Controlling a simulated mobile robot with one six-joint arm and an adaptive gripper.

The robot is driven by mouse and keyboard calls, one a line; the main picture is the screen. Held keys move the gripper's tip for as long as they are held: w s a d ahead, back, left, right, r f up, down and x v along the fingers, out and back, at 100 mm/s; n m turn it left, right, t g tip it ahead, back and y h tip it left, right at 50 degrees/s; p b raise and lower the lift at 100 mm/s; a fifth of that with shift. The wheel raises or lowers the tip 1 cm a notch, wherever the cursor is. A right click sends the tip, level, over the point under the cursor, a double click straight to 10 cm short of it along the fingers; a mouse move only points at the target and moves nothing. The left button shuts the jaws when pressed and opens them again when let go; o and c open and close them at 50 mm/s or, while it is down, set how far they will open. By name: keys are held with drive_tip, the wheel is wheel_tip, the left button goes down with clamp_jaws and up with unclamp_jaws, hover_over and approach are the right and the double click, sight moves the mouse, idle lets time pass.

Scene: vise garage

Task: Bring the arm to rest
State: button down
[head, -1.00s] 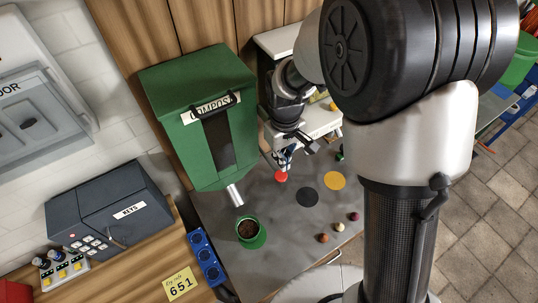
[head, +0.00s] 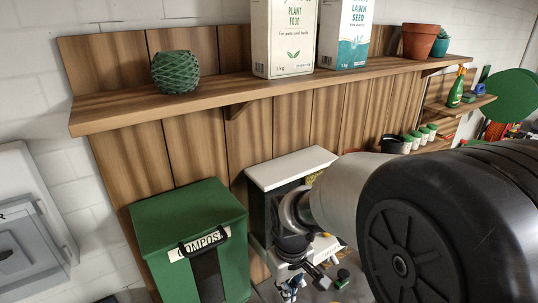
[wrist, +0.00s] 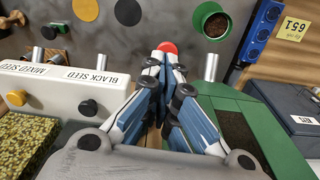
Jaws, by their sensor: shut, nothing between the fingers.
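My gripper (wrist: 165,68) is shut and empty in the wrist view, its blue and white fingers together. Its tips appear close to a red button (wrist: 168,47) on the grey worktop; I cannot tell whether they touch it. My arm reaches in from the right and hides part of the worktop.
A wooden shelf (head: 270,88) above holds cartons, pots and a twine ball (head: 175,71). In the wrist view, a green pot of soil (wrist: 213,20) and a blue socket strip (wrist: 262,28) lie beyond the gripper. The seed dispenser front (wrist: 75,88) stands close at left.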

drive_tip(key=s+d+f+m+t+b, duration=0.1)
drive_tip(key=s+d+m+t+b, duration=0.1)
drive_tip(key=s+d+b, duration=0.3)
drive_tip(key=s+d+f+m+t+b, duration=0.1)
drive_tip(key=s+d+m+t+b, duration=0.1)
drive_tip(key=s+d+b, duration=0.3)
drive_tip(key=s+m+b, duration=0.1)
drive_tip(key=s+b, duration=0.3)
drive_tip(key=s, duration=0.4)
drive_tip(key=shift+s+d+f+m+b, duration=0.15)
drive_tip(key=shift+s+f+m+b, duration=0.05)
drive_tip(key=shift+m+b, duration=0.2)
